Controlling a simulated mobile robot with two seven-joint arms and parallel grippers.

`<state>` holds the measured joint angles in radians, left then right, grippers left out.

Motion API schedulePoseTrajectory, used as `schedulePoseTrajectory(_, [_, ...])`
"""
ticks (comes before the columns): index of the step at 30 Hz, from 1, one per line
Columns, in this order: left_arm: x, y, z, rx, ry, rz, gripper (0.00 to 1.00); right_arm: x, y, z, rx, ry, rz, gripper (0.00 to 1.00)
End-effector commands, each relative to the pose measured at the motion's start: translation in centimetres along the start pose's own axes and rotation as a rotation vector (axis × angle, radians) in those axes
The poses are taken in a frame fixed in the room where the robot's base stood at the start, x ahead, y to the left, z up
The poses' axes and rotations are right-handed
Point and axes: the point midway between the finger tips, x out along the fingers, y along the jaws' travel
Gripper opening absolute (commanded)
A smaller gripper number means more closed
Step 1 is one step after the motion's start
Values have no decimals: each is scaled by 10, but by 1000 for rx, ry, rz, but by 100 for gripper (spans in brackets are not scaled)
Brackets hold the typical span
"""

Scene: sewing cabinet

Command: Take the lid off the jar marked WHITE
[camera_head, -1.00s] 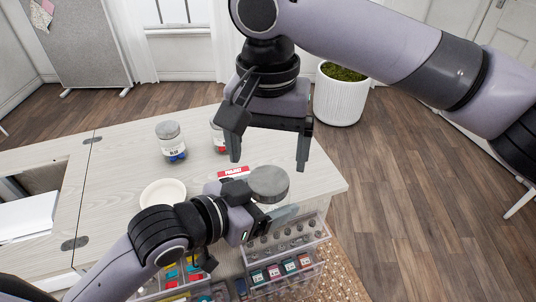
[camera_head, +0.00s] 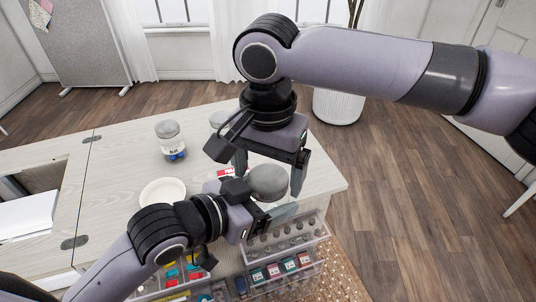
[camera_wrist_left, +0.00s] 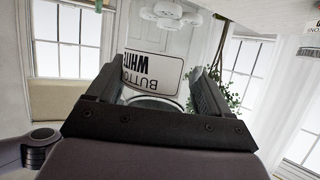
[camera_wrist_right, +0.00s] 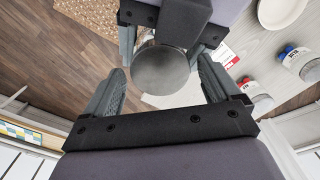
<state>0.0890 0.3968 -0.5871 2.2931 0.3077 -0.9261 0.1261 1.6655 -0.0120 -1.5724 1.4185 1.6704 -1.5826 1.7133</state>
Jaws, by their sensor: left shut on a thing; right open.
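The jar marked WHITE (camera_wrist_left: 152,72) shows its label between the fingers of my left gripper (camera_wrist_left: 155,95), which is shut on it. In the head view its grey lid (camera_head: 268,181) is on top, and my left gripper (camera_head: 272,212) holds the jar at the table's front right. My right gripper (camera_head: 270,170) points down over the lid, open, with a finger on either side. In the right wrist view the round lid (camera_wrist_right: 161,70) lies ahead between the open fingers of my right gripper (camera_wrist_right: 163,88); I cannot tell whether they touch it.
A jar marked BLUE (camera_head: 171,140) stands on the table (camera_head: 115,160), with another grey-lidded jar (camera_head: 217,118) partly behind my right gripper. A white dish (camera_head: 162,192) and a red-and-white card (camera_head: 226,173) lie nearby. Clear drawers (camera_head: 290,236) are open at the front.

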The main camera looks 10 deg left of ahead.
Motion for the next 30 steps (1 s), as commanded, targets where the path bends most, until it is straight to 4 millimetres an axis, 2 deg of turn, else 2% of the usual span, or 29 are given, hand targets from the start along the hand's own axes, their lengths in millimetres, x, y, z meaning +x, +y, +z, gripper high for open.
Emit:
schedulePoseTrajectory(7, [0, 0, -1, 0, 2, 0, 0, 1, 0, 0, 0, 0, 0, 90])
schedulePoseTrajectory(8, [0, 0, -1, 0, 2, 0, 0, 1, 0, 0, 0, 0, 0, 87])
schedulePoseTrajectory(9, [0, 0, -1, 0, 2, 0, 0, 1, 0, 0, 0, 0, 0, 74])
schedulePoseTrajectory(13, [0, 0, -1, 0, 2, 0, 0, 1, 0, 0, 0, 0, 0, 32])
schedulePoseTrajectory(20, [0, 0, -1, 0, 2, 0, 0, 2, 0, 0, -24, -1, 1, 31])
schedulePoseTrajectory(30, [0, 0, -1, 0, 2, -1, 0, 1, 0, 0, -286, -1, 1, 31])
